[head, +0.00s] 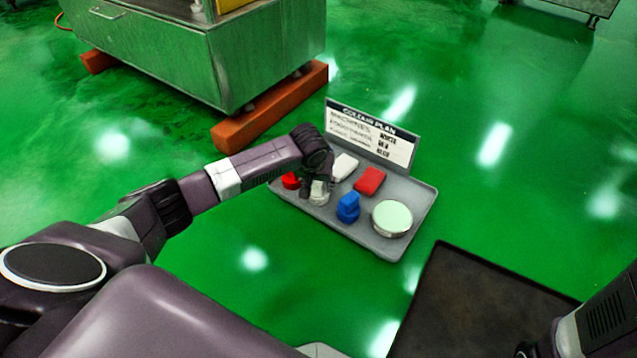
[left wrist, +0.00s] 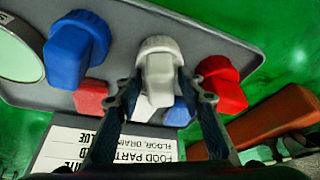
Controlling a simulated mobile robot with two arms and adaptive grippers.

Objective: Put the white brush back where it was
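The white brush (head: 319,194) stands on the grey tray (head: 418,212) between a red brush (head: 291,181) and a blue brush (head: 348,208). My left gripper (head: 318,178) is over it. In the left wrist view the fingers of my left gripper (left wrist: 159,82) lie on both sides of the white brush (left wrist: 158,62) and appear to touch it. The red brush (left wrist: 222,85) is to its right there and the blue brush (left wrist: 74,50) to its left. Whether the white brush's bottom touches the tray is hard to tell. My right gripper is out of frame.
A white block (head: 344,166), a red block (head: 369,181) and a round pale-topped container (head: 392,218) share the tray. A colour plan sign (head: 372,135) stands behind. A metal machine (head: 200,60) on orange beams (head: 265,112) is beyond. A dark mat (head: 480,310) lies at front right.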

